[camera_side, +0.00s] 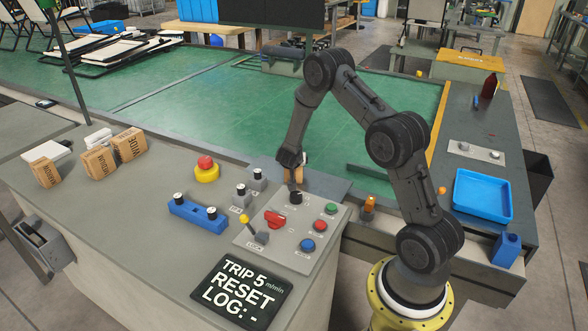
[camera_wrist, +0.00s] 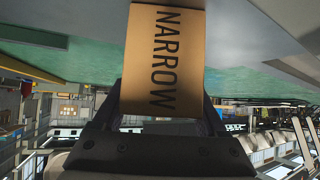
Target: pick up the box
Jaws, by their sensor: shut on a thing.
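The box is tan cardboard with NARROW printed in black. It fills the upper middle of the wrist view (camera_wrist: 182,62). In the side view a small tan part of the box (camera_side: 303,166) shows beside my gripper (camera_side: 291,163), at the back edge of the grey control console. My gripper is shut on the box, with its dark fingers on either side of it in the wrist view. Most of the box is hidden behind my gripper in the side view. I cannot tell whether its base touches a surface.
Cardboard boxes, one marked WIDE (camera_side: 129,145), stand at left on the grey worktop. The control panel (camera_side: 290,232) with knobs and buttons lies just in front of my gripper. A red mushroom button (camera_side: 206,163) is left. A blue tray (camera_side: 482,196) lies right. The green table (camera_side: 180,95) behind has free room.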

